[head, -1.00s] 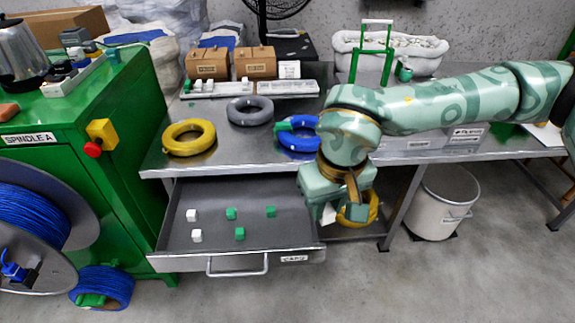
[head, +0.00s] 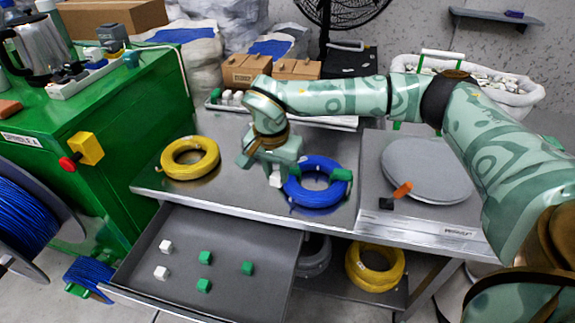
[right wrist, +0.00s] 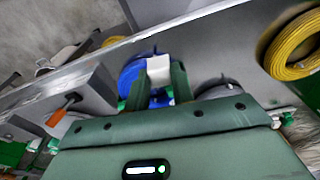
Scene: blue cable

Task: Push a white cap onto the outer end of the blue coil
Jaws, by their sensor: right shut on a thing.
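The blue coil (head: 317,196) lies flat on the metal table, with a green cap (head: 341,174) at its right side. My right gripper (head: 276,178) is shut on a white cap (head: 275,180), just left of the coil. In the right wrist view, the white cap (right wrist: 158,66) sits between the two fingers (right wrist: 159,80), with the blue coil (right wrist: 130,74) behind and beside it. Whether the cap touches the coil cannot be told, and the coil's outer end is not clear. My left gripper is not in view.
The open drawer (head: 222,232) below holds two white caps (head: 165,246) and several green caps (head: 205,257). A yellow coil (head: 189,173) lies left on the table. A grey disc-topped device (head: 428,168) with an orange-handled tool (head: 402,189) stands right.

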